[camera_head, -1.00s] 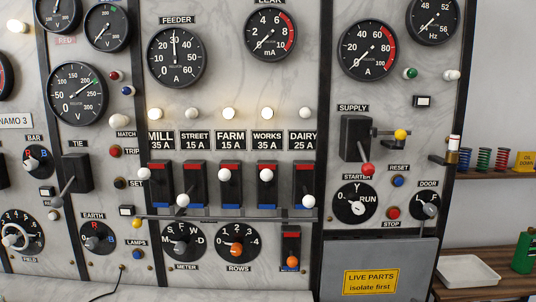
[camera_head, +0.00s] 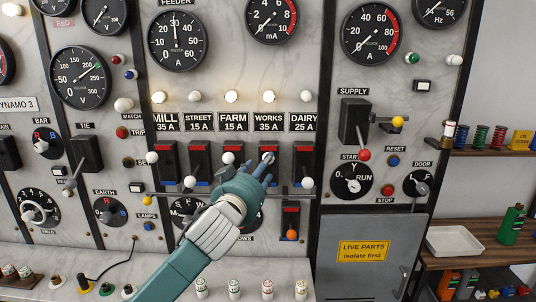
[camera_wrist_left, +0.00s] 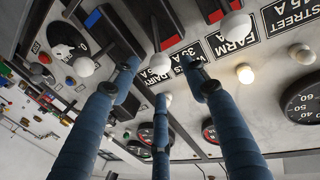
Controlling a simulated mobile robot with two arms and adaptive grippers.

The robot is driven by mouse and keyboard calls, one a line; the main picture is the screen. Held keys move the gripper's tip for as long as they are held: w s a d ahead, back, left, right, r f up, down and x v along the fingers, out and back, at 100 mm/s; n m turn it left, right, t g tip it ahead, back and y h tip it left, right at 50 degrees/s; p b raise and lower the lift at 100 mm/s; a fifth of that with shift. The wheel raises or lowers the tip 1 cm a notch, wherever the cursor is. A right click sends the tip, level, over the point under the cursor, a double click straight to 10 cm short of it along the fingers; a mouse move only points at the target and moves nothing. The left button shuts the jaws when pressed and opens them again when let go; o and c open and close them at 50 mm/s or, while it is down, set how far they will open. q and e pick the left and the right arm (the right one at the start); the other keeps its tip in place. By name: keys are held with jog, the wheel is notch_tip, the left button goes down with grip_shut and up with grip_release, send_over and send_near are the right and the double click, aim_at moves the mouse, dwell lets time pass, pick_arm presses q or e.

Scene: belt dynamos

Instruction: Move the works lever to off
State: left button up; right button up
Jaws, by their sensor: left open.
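The works lever (camera_head: 268,157) has a white knob on a dark switch with a red upper plate, under the WORKS 35 A label (camera_head: 268,122). Its knob is up, level with the mill and farm knobs. My left gripper (camera_head: 265,170) reaches in from below, its blue fingers open around or close beside this knob. In the left wrist view, the white knob (camera_wrist_left: 160,62) shows between the spread fingertips (camera_wrist_left: 160,68). Whether a finger touches it I cannot tell. The fingers and hand hide the lower part of the works switch. My right gripper is out of view.
The farm lever (camera_head: 228,158) stands up close to the left, and the dairy lever (camera_head: 307,182) hangs down at the right. A horizontal rail (camera_head: 160,198) runs below the switches. The works lamp (camera_head: 267,97) is lit. A supply lever (camera_head: 364,155) with a red knob is farther right.

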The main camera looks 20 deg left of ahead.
pick_arm(q)
jog(key=w+p, duration=0.1)
jog(key=w, duration=0.4)
jog(key=shift+r+p, duration=0.1)
jog(key=shift+p, duration=0.3)
jog(key=shift+w, duration=0.85)
grip_shut()
